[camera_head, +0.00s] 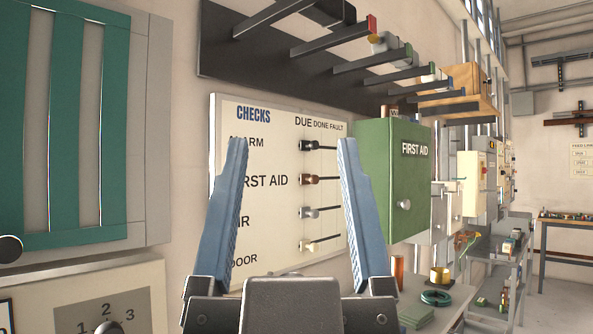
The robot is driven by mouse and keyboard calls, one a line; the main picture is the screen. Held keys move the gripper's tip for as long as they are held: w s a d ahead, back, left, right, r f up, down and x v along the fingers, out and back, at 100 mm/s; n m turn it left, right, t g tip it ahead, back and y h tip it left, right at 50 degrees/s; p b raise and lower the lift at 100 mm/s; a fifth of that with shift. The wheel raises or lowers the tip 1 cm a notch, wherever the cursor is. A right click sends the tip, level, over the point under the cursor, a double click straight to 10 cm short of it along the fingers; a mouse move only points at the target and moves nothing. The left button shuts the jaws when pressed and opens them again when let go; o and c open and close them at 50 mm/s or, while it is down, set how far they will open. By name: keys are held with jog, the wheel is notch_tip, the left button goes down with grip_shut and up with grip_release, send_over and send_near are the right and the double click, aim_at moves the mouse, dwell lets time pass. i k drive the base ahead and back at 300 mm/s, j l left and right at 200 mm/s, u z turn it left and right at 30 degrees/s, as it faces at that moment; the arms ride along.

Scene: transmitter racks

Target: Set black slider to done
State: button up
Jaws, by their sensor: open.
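The white CHECKS board (264,140) hangs on the wall, with columns headed DUE, DONE and FAULT. The black slider (308,146) is in the top row, ALARM, at the left end of its dark track, under DUE. Below it are a brown slider (310,180), a grey slider (309,213) and a cream slider (308,246), also at the left ends of their tracks. My gripper (292,143) is open and empty, its blue fingers upright in front of the board. The fingers hide parts of the row labels; the black slider shows between them.
A green FIRST AID box (392,180) juts out right of the board. A dark rack with projecting arms (300,60) overhangs it. A teal-striped panel (75,120) is at left.

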aim_at(306, 146)
jog(key=i+l+z, duration=0.1)
jog(key=i+l, duration=0.25)
jog(key=i, duration=0.2)
jog(key=i+l+z, duration=0.15)
jog(key=i+l, duration=0.2)
jog(key=i, duration=0.15)
